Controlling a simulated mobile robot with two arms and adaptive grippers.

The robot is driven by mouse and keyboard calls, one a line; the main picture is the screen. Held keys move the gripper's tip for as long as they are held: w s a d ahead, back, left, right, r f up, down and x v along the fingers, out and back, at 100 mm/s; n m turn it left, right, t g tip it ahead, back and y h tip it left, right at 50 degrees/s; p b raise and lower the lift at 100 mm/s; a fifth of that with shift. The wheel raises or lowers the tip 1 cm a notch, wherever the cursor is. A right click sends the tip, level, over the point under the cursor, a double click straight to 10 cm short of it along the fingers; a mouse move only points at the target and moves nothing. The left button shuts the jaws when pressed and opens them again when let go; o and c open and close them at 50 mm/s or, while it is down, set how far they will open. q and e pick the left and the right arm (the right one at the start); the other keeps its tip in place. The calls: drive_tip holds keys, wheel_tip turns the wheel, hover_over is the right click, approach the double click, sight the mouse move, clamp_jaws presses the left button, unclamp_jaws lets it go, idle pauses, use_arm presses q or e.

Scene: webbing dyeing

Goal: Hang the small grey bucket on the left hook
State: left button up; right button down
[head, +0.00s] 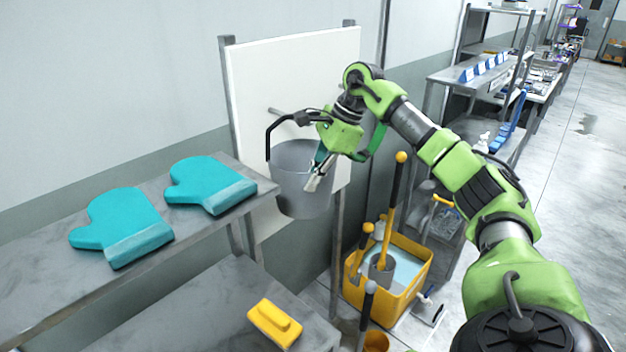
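The small grey bucket (301,168) is upright and off the ground in front of the white board (296,65). Its black handle (269,142) is raised and bends toward my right gripper. A grey peg-like hook (275,111) sticks out of the board just behind the top of the handle. I cannot tell whether the handle rests on it. My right gripper (309,150) is at the bucket's upper right. Its fingers look spread, one near the handle top, the other down in front of the bucket's side. My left gripper is out of view.
Two teal mitts (124,226) (209,184) lie on the grey shelf (40,245) at left. A yellow block-like item (274,323) lies on a lower surface. A yellow tub (419,284) with tools stands on the floor below. Metal racks (452,72) stand at right; floor beyond is open.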

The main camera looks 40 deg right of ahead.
idle(0.3)
drive_tip(key=c, duration=2.2)
unclamp_jaws()
drive_tip(key=shift+r, duration=0.15)
drive_tip(key=v, duration=1.1)
drive_tip(key=shift+s+d+r, duration=0.15)
drive_tip(key=shift+s+r, duration=0.05)
drive_tip(key=shift+r, duration=0.1)
